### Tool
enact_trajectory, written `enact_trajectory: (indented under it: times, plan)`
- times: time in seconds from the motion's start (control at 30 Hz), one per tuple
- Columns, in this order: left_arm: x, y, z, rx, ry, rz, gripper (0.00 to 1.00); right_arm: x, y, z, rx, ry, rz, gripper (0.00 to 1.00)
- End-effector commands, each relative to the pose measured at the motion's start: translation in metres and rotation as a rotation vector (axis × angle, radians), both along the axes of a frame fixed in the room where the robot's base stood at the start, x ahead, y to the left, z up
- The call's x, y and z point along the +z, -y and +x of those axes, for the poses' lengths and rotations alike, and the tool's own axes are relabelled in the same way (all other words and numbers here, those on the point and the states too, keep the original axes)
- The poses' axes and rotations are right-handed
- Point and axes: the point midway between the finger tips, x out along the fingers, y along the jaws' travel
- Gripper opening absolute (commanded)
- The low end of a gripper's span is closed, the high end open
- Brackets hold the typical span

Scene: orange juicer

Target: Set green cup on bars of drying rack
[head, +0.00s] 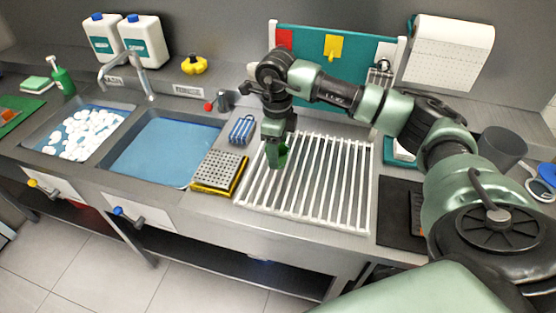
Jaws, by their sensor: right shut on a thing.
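The drying rack (345,185) is a set of white parallel bars lying on the metal counter right of the sinks. My right gripper (277,141) points down over the rack's left part. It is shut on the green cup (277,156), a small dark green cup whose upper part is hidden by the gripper. The cup is at the left bars; I cannot tell whether it touches them or hangs just above. My left gripper is not in view.
A grey perforated tray on a yellow base (220,172) and a blue rack (241,130) stand left of the drying rack. The blue sink (163,150) is farther left. A black mat (398,212) lies right. Most bars are clear.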

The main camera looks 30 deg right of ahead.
Motion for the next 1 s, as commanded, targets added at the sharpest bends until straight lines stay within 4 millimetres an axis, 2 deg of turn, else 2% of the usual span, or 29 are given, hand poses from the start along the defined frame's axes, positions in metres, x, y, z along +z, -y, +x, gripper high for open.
enact_trajectory:
  times: [0.5, 0.9, 0.93, 1.0]
  plan:
    - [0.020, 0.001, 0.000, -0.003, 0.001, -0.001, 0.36, -0.060, 0.000, 0.000, 0.000, 0.000, 0.000, 0.16]
    - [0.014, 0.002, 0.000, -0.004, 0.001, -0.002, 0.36, -0.068, 0.000, 0.000, 0.002, 0.001, 0.000, 0.16]
    - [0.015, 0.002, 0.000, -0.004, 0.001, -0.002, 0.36, -0.067, 0.000, 0.000, 0.002, 0.001, 0.000, 0.61]
    - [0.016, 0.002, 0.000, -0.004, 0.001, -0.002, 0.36, -0.066, 0.000, 0.000, 0.001, 0.001, 0.000, 0.77]
